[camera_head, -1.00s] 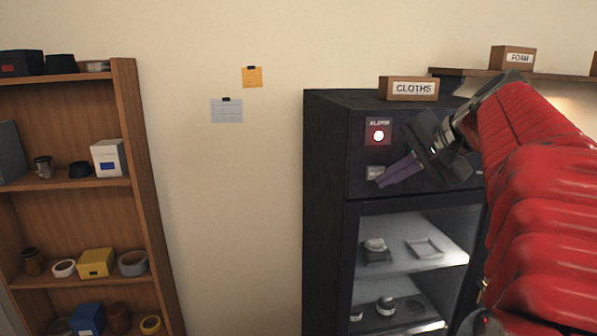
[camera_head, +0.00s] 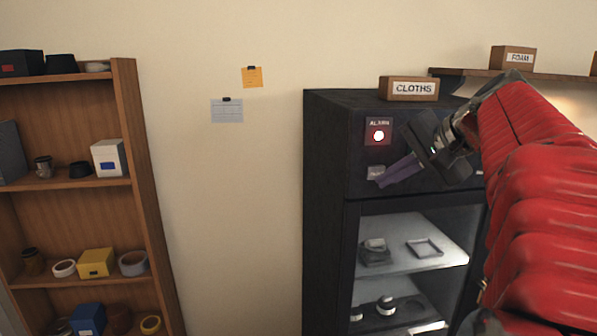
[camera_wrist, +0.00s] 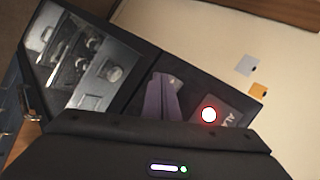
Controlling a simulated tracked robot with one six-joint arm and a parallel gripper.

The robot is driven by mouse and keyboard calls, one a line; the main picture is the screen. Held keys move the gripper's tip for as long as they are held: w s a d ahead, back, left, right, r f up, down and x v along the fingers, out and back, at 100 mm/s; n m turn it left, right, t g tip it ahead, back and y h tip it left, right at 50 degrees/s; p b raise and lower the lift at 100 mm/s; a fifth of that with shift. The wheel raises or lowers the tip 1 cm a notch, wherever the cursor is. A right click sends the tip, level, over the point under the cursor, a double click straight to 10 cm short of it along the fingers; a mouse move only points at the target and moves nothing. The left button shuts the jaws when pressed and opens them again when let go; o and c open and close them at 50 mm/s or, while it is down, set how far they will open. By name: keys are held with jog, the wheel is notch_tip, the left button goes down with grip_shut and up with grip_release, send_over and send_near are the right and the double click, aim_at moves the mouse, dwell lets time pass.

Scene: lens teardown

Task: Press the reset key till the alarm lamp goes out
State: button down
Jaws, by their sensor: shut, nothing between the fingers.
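The small grey reset key (camera_head: 375,172) sits just below the lamp, partly covered by my fingers. My gripper (camera_head: 382,183) is shut and empty, its purple fingertips at the key's lower right in the head view. The fingers (camera_wrist: 158,90) also show in the wrist view, with a bit of the key beside their tips. Whether they touch the key I cannot tell.
A CLOTHS box (camera_head: 409,88) stands on the cabinet top. Below the panel, a glass door (camera_head: 410,215) shows shelves with lens parts. A wooden shelf unit (camera_head: 140,170) stands at left, and a wall shelf with a FOAM box (camera_head: 513,58) is at right.

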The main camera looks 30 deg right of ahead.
jog(key=shift+w+d, duration=0.1)
jog(key=shift+w, duration=0.35)
jog(key=shift+w+d, duration=0.15)
jog(key=shift+w, duration=0.25)
dwell(1.1)
jog(key=shift+s+a, duration=0.25)
jog(key=shift+s, duration=0.6)
jog(key=shift+s, duration=0.1)
jog(key=s, duration=0.2)
jog(key=s+a, duration=0.1)
jog(key=s, duration=0.1)
jog(key=shift+s+a, duration=0.2)
jog(key=shift+s, duration=0.1)
dwell(0.4)
